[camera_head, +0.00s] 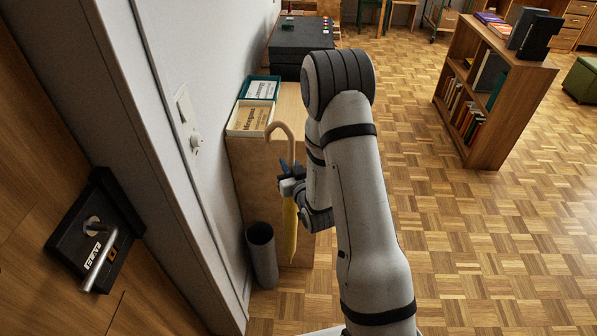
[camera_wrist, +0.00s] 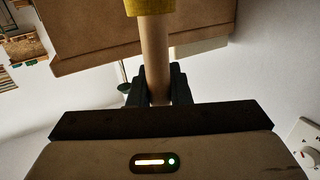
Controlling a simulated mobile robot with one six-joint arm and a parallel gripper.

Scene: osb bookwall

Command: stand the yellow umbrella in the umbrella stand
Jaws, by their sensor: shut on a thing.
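The yellow umbrella (camera_head: 290,232) hangs about upright in the head view, its wooden crook handle (camera_head: 280,128) at the top and its yellow canopy below. My gripper (camera_head: 291,184) is shut on its wooden shaft, between crook and canopy. In the wrist view the shaft (camera_wrist: 155,60) runs between the two fingers of my gripper (camera_wrist: 158,88), with the yellow canopy (camera_wrist: 148,6) at the top edge. The umbrella stand (camera_head: 262,258), a dark grey open cylinder, stands on the floor by the wall. The umbrella's lower part is right of the stand in the picture, seemingly outside it.
A wooden cabinet (camera_head: 262,192) with trays (camera_head: 248,118) on top stands close behind the umbrella. The wall with a switch (camera_head: 195,140) and a door handle (camera_head: 97,262) are to the left. A low bookcase (camera_head: 508,98) stands at the right; the parquet floor between is clear.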

